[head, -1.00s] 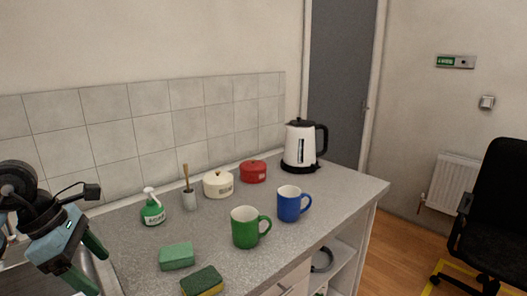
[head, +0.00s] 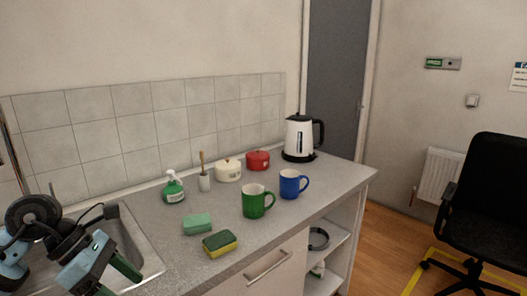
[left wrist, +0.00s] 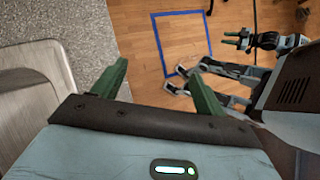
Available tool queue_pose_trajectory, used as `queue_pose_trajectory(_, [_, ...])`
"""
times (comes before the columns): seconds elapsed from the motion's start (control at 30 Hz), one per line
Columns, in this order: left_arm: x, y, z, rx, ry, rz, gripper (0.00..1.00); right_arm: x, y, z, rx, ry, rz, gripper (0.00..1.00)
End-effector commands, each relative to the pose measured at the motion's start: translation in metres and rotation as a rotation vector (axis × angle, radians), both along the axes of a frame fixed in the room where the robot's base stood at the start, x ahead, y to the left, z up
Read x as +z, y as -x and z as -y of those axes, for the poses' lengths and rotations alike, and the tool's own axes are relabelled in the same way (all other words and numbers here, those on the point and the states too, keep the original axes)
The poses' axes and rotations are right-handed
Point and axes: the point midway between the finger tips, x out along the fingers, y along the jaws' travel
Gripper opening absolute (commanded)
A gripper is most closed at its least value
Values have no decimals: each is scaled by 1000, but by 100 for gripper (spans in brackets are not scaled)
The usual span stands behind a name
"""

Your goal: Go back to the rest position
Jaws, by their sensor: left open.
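My left gripper (head: 116,278) is in the lower left of the head view, in front of the metal sink (head: 152,262). Its green fingers are apart with nothing between them. In the left wrist view the open fingers (left wrist: 160,84) are over the wooden floor, beside the speckled counter edge (left wrist: 60,25). What looks like my right gripper (left wrist: 237,39) shows small at the upper right of the left wrist view; its jaw state is unclear. It is not in the head view.
The counter (head: 165,233) holds a green mug (head: 254,203), blue mug (head: 290,185), sponges (head: 220,243), spray bottle (head: 173,188), pots (head: 228,171) and a kettle (head: 299,139). An office chair (head: 495,195) stands right. Floor shows between chair and counter.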

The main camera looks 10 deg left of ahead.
Motion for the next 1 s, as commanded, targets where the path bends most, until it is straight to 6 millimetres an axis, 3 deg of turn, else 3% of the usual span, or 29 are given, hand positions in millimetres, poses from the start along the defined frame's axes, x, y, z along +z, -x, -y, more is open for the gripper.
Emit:
queue_pose_trajectory(0.3, [-22, 27, 104, 114, 631, -261, 73, 13, -10, 1, 0, 2, 27, 36])
queue_pose_trajectory(0.47, [-23, 33, 133, 322, 1022, -487, 73, 16, -8, 2, 2, 5, 25, 36])
queue_pose_trajectory(0.63, [-43, 31, 133, 644, 1387, -766, 73, 23, -10, 3, 5, 7, 35, 36])
queue_pose_trajectory(0.77, [-80, 34, 118, 959, 1618, -992, 73, 30, -16, 4, 6, 8, 52, 36])
queue_pose_trajectory(0.87, [-123, 46, 104, 1238, 1758, -1167, 73, 36, -21, 4, 6, 10, 65, 36])
queue_pose_trajectory(1.0, [-197, 86, 87, 1683, 1886, -1410, 73, 43, -27, 5, 6, 10, 83, 36])
